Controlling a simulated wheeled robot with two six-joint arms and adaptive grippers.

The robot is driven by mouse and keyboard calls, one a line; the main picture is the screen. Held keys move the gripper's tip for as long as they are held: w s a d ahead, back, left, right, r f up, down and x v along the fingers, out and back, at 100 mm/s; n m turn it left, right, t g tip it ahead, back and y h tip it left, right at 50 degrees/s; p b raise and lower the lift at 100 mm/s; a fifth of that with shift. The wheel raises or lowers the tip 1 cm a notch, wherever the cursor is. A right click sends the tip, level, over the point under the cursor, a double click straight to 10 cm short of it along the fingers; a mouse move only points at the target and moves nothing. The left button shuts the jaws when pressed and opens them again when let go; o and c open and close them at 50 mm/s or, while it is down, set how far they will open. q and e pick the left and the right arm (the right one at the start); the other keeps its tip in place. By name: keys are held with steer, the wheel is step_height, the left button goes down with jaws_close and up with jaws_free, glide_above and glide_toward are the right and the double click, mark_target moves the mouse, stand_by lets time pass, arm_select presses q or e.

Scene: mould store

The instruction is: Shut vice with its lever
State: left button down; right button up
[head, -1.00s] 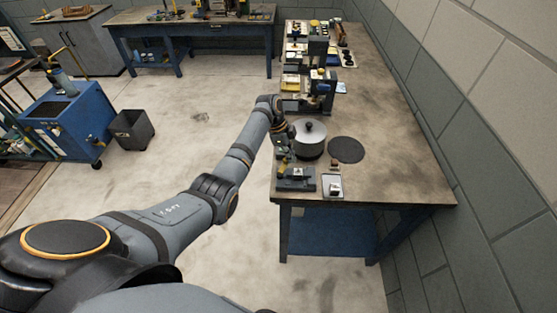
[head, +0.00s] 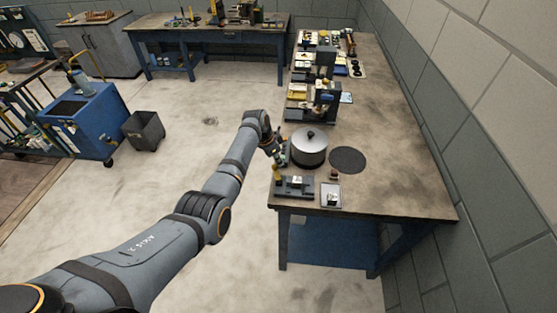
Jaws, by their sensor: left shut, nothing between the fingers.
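A small dark vice (head: 296,187) with a pale metal part on it sits at the near left corner of the bench. A thin upright piece with a yellow end (head: 277,172) stands at its left side; I cannot tell for sure whether it is the lever. My left gripper (head: 279,151) is small in the head view, just beyond the vice and left of the pot, over the bench's left edge. It is shut and empty. Whether it touches anything is too small to tell. My right gripper is not in view.
A lidded grey pot (head: 309,148) stands close right of my left gripper. A round black mat (head: 348,160) and a small tray (head: 331,195) lie to the right on the bench (head: 400,190). Machines crowd farther back. The bench's right side is clear; a wall bounds it.

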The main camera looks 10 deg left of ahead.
arm_select(q)
steer(key=shift+a, duration=0.25)
steer(key=shift+s+a, duration=0.1)
steer(key=shift+a, duration=0.2)
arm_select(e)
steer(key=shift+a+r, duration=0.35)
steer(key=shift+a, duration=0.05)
arm_select(q)
steer(key=shift+p, duration=0.3)
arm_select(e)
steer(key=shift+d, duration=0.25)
